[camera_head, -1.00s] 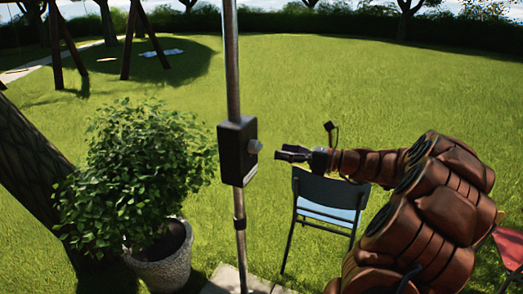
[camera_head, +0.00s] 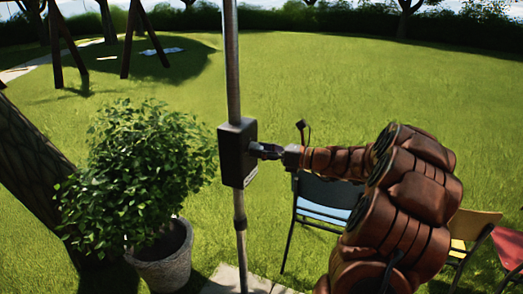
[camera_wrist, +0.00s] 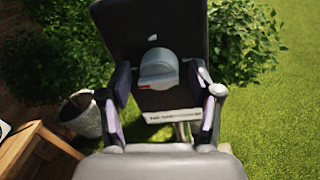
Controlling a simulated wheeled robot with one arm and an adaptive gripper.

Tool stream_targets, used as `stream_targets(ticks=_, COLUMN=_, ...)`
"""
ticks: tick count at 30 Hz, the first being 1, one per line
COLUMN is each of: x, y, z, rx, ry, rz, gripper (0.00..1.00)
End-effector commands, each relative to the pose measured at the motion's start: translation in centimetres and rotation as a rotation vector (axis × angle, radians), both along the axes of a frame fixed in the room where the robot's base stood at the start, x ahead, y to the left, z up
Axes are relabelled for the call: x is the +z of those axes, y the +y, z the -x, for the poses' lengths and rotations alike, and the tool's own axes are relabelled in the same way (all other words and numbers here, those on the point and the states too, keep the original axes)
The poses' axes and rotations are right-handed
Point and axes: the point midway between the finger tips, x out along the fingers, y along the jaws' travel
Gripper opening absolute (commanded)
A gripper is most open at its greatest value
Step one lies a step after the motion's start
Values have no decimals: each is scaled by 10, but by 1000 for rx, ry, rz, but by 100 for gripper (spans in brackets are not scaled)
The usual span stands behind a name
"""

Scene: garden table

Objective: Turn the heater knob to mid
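The heater's dark control box (camera_head: 233,160) is fixed to a metal pole (camera_head: 233,60). My gripper (camera_head: 261,150) is at the box's right side in the head view, and its fingers hide the knob there. In the wrist view, the round grey knob (camera_wrist: 158,68) shows on the box's face (camera_wrist: 130,28), with a raised grip bar lying about level across it. My gripper (camera_wrist: 158,82) is open, with one finger on each side of the knob. A gap shows between the knob and each finger. Whether the fingertips touch the box is not clear.
A potted bush (camera_head: 135,175) stands left of the pole, beside a tree trunk (camera_head: 30,155). A blue chair (camera_head: 322,205) stands below my arm, with a yellow chair (camera_head: 470,228) and a red chair (camera_head: 510,247) to the right. A wooden piece (camera_wrist: 35,150) shows lower left in the wrist view.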

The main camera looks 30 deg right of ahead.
Motion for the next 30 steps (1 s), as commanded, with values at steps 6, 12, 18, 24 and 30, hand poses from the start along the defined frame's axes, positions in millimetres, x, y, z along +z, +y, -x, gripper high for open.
stream_targets(ticks=6, x=0, y=0, z=0, rx=0, ry=0, rz=0, gripper=37)
stream_targets(ticks=12, x=0, y=0, z=0, rx=-1, ry=0, rz=0, gripper=16)
stream_targets(ticks=18, x=0, y=0, z=0, rx=-1, ry=-2, rz=3, gripper=8)
stream_targets(ticks=24, x=-1, y=0, z=0, rx=-1, ry=-26, rz=39, gripper=8)
stream_targets(ticks=30, x=-2, y=1, z=0, rx=1, ry=-88, rz=136, gripper=8)
